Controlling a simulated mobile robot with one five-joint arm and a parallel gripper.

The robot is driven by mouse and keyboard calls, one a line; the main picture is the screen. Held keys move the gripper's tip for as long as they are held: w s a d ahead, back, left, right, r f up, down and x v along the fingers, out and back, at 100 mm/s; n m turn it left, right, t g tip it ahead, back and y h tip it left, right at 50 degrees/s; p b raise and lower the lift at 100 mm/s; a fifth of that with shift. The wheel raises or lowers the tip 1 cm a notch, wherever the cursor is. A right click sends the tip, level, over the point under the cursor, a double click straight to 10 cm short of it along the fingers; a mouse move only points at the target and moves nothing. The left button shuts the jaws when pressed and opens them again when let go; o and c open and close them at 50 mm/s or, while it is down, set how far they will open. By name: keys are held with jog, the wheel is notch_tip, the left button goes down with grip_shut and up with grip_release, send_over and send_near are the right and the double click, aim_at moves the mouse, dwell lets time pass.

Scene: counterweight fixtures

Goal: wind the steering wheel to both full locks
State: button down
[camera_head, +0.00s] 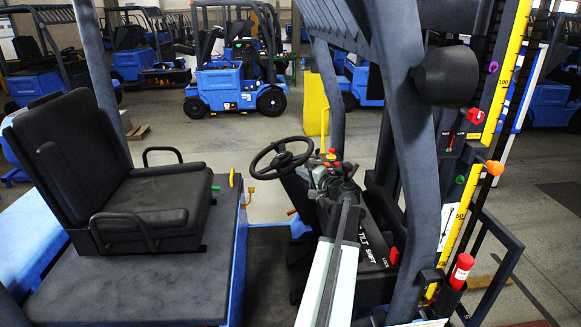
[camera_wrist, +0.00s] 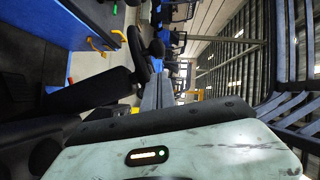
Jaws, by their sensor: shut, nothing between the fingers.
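The black steering wheel (camera_head: 256,160) stands on its column in front of the driver's seat, tilted toward the seat. Its spokes show in the head view. In the wrist view, which is turned on its side, the wheel (camera_wrist: 133,48) shows nearly edge-on at the upper left. My pale arm reaches up from the bottom centre of the head view. My dark gripper (camera_head: 326,178) is at its far end, right of the wheel and apart from its rim. It is shut and empty. Its fingertips are hard to separate from the dark console behind.
A black seat (camera_head: 150,200) with armrests is left of the wheel. A console marked tilt and shift (camera_head: 375,250) and a thick mast post (camera_head: 400,150) are close on the right. Red and yellow knobs (camera_head: 331,155) stand near my gripper. Blue forklifts (camera_head: 235,88) are behind.

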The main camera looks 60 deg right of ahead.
jog(key=b+x, duration=0.1)
jog(key=x, duration=0.8)
jog(key=shift+w, duration=0.3)
